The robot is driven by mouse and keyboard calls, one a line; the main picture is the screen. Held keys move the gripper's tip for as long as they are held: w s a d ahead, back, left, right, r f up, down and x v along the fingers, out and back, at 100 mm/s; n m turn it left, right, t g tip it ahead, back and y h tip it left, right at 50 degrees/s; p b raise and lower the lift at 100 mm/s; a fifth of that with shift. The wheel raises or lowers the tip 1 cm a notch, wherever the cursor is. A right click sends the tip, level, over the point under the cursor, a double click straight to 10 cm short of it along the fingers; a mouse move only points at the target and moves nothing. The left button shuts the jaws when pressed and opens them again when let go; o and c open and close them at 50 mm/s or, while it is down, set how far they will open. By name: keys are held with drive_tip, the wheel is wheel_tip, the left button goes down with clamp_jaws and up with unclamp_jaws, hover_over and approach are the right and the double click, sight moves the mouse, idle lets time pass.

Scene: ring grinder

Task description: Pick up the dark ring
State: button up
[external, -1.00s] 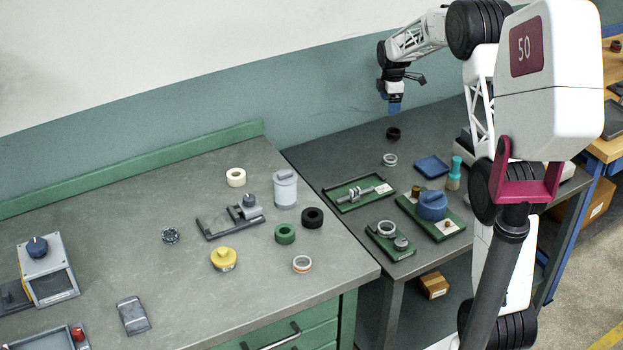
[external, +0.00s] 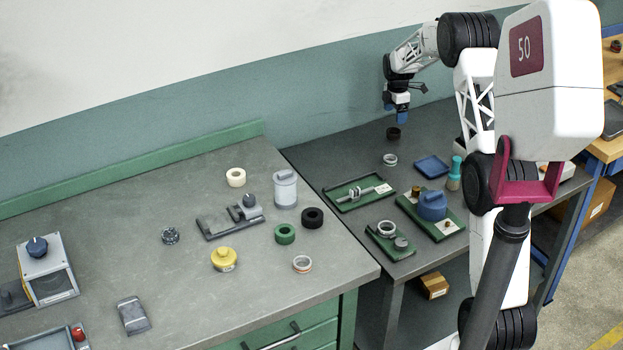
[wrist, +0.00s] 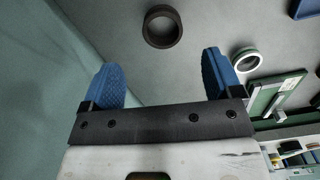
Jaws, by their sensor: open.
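The dark ring (external: 393,136) lies flat on the dark table at the back, just below my gripper (external: 402,116). In the wrist view the dark ring (wrist: 163,44) is at the top, ahead of the fingertips and roughly centred between them. My gripper (wrist: 160,64) is open, with its blue fingers wide apart and nothing between them. It is above the ring and apart from it. Another black ring (external: 312,224) lies on the left bench, beside a green ring (external: 285,240).
A silver ring (external: 390,164) lies near the dark ring, towards the front. Green trays (external: 345,206) with parts, a blue tray (external: 432,160) and a teal bottle (external: 455,168) stand further forward. The wall is close behind; the table around the dark ring is clear.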

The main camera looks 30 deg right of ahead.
sight(394, 130)
drive_tip(key=shift+f, duration=1.25)
drive_tip(key=shift+f, duration=0.1)
drive_tip(key=shift+s+f, duration=0.15)
drive_tip(key=shift+f, duration=2.35)
drive_tip(key=shift+c, duration=0.3)
drive_tip(key=c, duration=1)
